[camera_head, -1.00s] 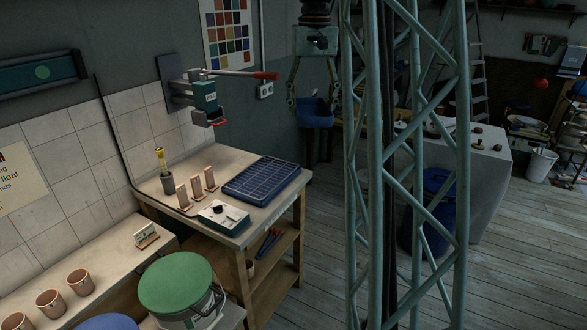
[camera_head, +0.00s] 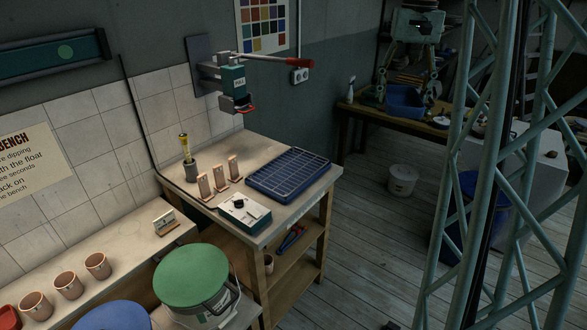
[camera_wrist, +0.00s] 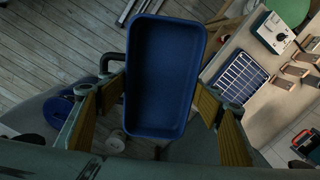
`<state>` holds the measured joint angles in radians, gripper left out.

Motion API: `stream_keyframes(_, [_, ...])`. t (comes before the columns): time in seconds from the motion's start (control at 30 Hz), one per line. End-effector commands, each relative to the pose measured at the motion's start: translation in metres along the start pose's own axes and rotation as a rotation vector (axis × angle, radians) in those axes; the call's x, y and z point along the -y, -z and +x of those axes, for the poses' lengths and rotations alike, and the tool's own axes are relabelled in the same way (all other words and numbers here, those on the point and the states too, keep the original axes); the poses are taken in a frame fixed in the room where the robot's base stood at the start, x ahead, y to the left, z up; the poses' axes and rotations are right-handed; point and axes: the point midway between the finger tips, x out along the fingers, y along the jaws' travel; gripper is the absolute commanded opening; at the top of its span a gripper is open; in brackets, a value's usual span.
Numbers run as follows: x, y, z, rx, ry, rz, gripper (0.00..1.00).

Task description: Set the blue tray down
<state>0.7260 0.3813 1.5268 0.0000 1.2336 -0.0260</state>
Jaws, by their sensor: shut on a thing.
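The blue tray (camera_wrist: 165,75) is a deep, rectangular, empty tub with rounded corners, seen from above in the wrist view. My gripper (camera_wrist: 160,98) is shut on it, with one yellow-padded finger at each side. In the head view the tray (camera_head: 403,101) hangs under my gripper (camera_head: 406,92) at the upper right, in line with the wooden table behind. The tray is held off the floor; its underside is hidden.
A workbench (camera_head: 212,218) holds a blue gridded rack (camera_head: 289,174), a small white-topped device (camera_head: 244,214) and several upright tiles. A wall-mounted press (camera_head: 233,84) overhangs it. A wooden table (camera_head: 371,112) stands behind. A white bucket (camera_head: 402,180) is on open floor.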

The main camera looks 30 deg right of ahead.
Motion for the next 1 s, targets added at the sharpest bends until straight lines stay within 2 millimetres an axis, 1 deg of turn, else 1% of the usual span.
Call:
stream_keyframes(0.27, [0.001,0.000,0.001,0.000,0.000,0.003,0.47])
stream_keyframes(0.47, [0.012,0.004,0.009,0.000,0.000,0.034,0.47])
stream_keyframes(0.57, [0.023,0.007,0.018,0.002,0.000,0.072,0.47])
stream_keyframes(0.67, [0.039,0.011,0.032,0.003,0.000,0.121,0.47])
stream_keyframes(0.87, [0.079,0.018,0.064,0.003,-0.001,0.249,0.47])
stream_keyframes(1.0, [0.109,0.020,0.089,0.004,-0.001,0.347,0.47])
